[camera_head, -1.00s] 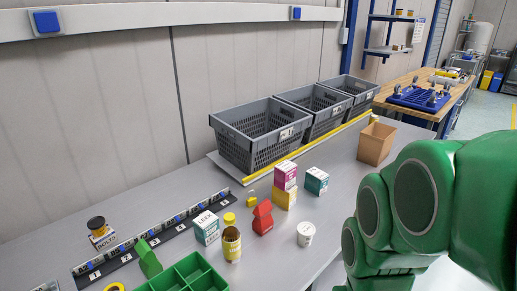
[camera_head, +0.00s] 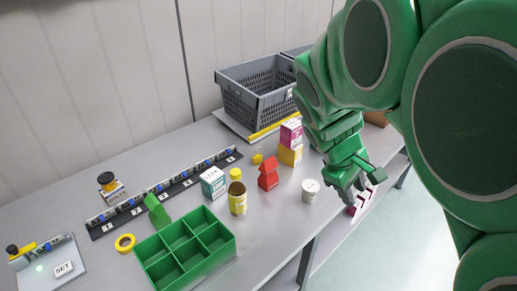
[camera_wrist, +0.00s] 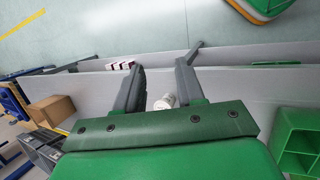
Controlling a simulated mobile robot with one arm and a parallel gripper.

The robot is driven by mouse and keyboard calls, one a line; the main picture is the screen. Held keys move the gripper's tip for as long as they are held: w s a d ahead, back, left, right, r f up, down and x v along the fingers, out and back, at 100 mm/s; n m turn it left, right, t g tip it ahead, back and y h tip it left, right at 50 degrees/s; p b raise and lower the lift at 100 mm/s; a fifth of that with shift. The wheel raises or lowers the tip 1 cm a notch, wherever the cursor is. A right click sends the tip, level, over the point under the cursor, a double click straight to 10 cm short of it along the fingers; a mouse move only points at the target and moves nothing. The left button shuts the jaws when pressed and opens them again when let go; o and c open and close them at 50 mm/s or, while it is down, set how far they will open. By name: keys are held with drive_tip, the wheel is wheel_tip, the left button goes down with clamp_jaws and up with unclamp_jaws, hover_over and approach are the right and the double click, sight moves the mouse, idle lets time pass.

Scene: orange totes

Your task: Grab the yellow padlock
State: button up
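A small yellow object (camera_head: 257,158), likely the padlock, lies on the grey table in the head view, left of the yellow box and in front of the grey crate. It is too small to make out a shackle. It does not show in the wrist view. My gripper (camera_head: 354,194) is above the table's front edge, right of the white lidded jar and well to the right of the yellow object. In the wrist view my gripper (camera_wrist: 160,72) has its two fingers apart with nothing held. The white jar (camera_wrist: 165,102) shows beyond the fingers.
A red house-shaped block (camera_head: 268,175), a yellow bottle (camera_head: 237,198), a white-teal box (camera_head: 213,183) and stacked pink and yellow boxes (camera_head: 290,143) stand around the yellow object. A green divided tray (camera_head: 215,213) is at the front. A grey crate (camera_head: 240,98) stands behind.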

drive_tip(key=w+n+t+h, duration=0.25)
drive_tip(key=w+n, duration=0.35)
drive_tip(key=w, duration=0.5)
drive_tip(key=n+t, duration=0.8)
drive_tip(key=n, duration=1)
hover_over(257, 156)
drive_tip(key=s+a, duration=0.2)
drive_tip(key=s, duration=0.1)
wheel_tip(257, 156, down, 10)
drive_tip(key=f, duration=0.6)
drive_tip(key=shift+w+d+f, duration=0.2)
drive_tip(key=shift+f, duration=0.2)
drive_tip(key=shift+x, duration=1.05)
drive_tip(key=shift+w+d+f+t, duration=0.1)
drive_tip(key=shift+w+d+t, duration=0.15)
drive_tip(key=shift+w, duration=0.2)
